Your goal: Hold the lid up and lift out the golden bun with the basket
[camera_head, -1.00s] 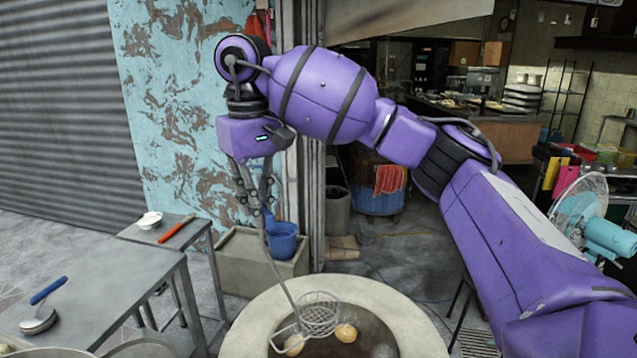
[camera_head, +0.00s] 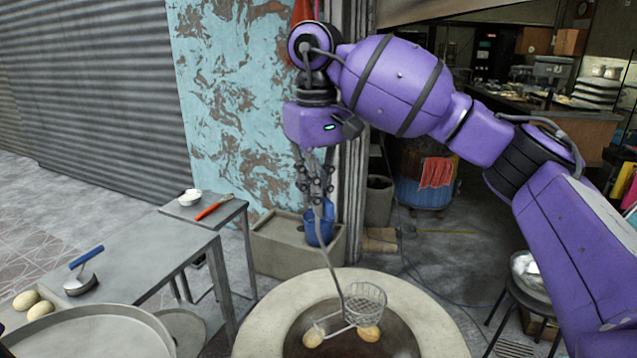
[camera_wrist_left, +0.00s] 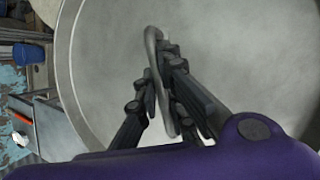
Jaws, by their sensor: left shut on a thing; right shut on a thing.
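My right gripper (camera_head: 318,203) is shut on the upper end of the basket's long thin handle in the head view. The wire basket (camera_head: 366,302) hangs tilted over the round oven mouth and looks empty. One golden bun (camera_head: 369,334) shows just below the basket, and another (camera_head: 313,338) lies left of it, partly behind wire. I cannot tell whether basket and buns touch. In the left wrist view my left gripper (camera_wrist_left: 163,92) is shut on the looped handle (camera_wrist_left: 153,45) of the grey round lid (camera_wrist_left: 250,45). A grey rimmed disc (camera_head: 95,338) at the head view's bottom left looks like this lid.
The pale oven rim (camera_head: 260,322) surrounds the dark opening. A metal table (camera_head: 150,255) at left bears pale buns (camera_head: 32,303) and a blue-handled tool (camera_head: 85,268). A smaller table holds a white bowl (camera_head: 190,197) and red-handled tool (camera_head: 214,208). A stool (camera_head: 525,290) stands right.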

